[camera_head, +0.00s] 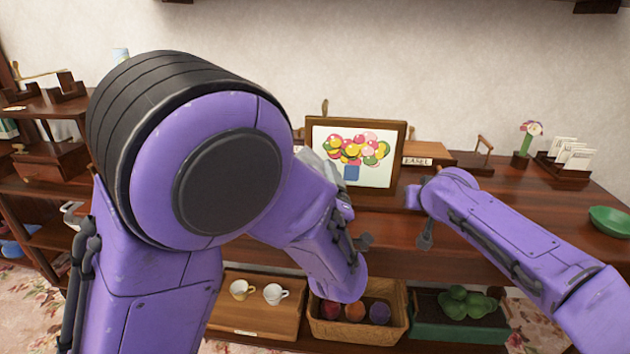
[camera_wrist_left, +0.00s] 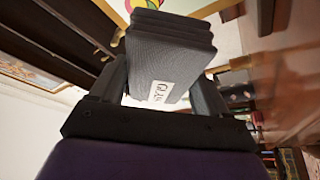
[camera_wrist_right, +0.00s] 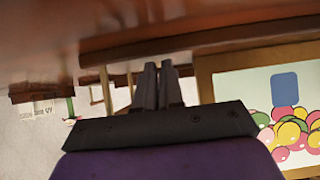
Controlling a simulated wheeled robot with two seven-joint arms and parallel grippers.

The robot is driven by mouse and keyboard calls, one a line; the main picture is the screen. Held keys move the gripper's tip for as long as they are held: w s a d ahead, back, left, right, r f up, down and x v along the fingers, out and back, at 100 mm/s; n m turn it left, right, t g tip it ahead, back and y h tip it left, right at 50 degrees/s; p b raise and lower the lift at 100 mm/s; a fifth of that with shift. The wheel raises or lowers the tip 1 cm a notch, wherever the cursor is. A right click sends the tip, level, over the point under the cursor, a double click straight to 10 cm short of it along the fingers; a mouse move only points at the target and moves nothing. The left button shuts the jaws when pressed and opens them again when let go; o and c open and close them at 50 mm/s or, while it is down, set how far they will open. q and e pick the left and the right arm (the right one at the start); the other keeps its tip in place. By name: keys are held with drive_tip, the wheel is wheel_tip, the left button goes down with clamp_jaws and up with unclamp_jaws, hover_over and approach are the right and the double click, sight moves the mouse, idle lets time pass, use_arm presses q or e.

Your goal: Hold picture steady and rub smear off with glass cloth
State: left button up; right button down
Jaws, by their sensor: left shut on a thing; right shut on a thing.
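The framed picture (camera_head: 352,150) of colourful balloons and a blue block stands upright at the back of the wooden counter. It also shows in the right wrist view (camera_wrist_right: 284,85). My left gripper (camera_wrist_left: 160,88) is shut on the folded dark grey glass cloth (camera_wrist_left: 168,52), which has a white label. My left arm mostly hides this gripper in the head view, near the picture's left side. My right gripper (camera_wrist_right: 158,78) is shut, its fingertips at the wooden ledge (camera_wrist_right: 200,40) beside the frame; the contact is hard to see. I cannot make out a smear.
An EASEL-labelled wooden block (camera_head: 430,153) stands right of the picture. A card rack (camera_head: 567,160) and green bowl (camera_head: 610,220) are farther right. Cups (camera_head: 275,293), a basket (camera_head: 358,332) and a green crate (camera_head: 460,330) sit below. The counter's right part has bare room.

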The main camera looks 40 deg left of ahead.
sight(320, 165)
drive_tip(key=shift+s+d+f, duration=0.1)
drive_tip(key=shift+s+f, duration=0.05)
drive_tip(key=shift+f, duration=0.8)
use_arm(q)
drive_tip(key=shift+w+r+p, duration=0.15)
drive_tip(key=shift+r+p, duration=0.7)
drive_tip(key=shift+p, duration=0.2)
use_arm(e)
drive_tip(key=shift+r, duration=0.85)
use_arm(q)
drive_tip(key=shift+w+r+p, duration=0.2)
drive_tip(key=shift+r+p, duration=0.5)
drive_tip(key=shift+p, duration=0.1)
use_arm(e)
drive_tip(key=shift+w+d+r, duration=0.1)
drive_tip(key=shift+w+r, duration=0.25)
drive_tip(key=shift+r, duration=0.35)
use_arm(q)
wheel_tip(320, 165, up, 3)
drive_tip(key=p, duration=0.3)
drive_tip(key=shift+s, duration=0.1)
use_arm(e)
drive_tip(key=r, duration=0.3)
drive_tip(key=shift+a+r, duration=0.2)
drive_tip(key=shift+f, duration=0.1)
use_arm(q)
drive_tip(key=shift+f, duration=0.1)
use_arm(e)
drive_tip(key=shift+d, duration=0.1)
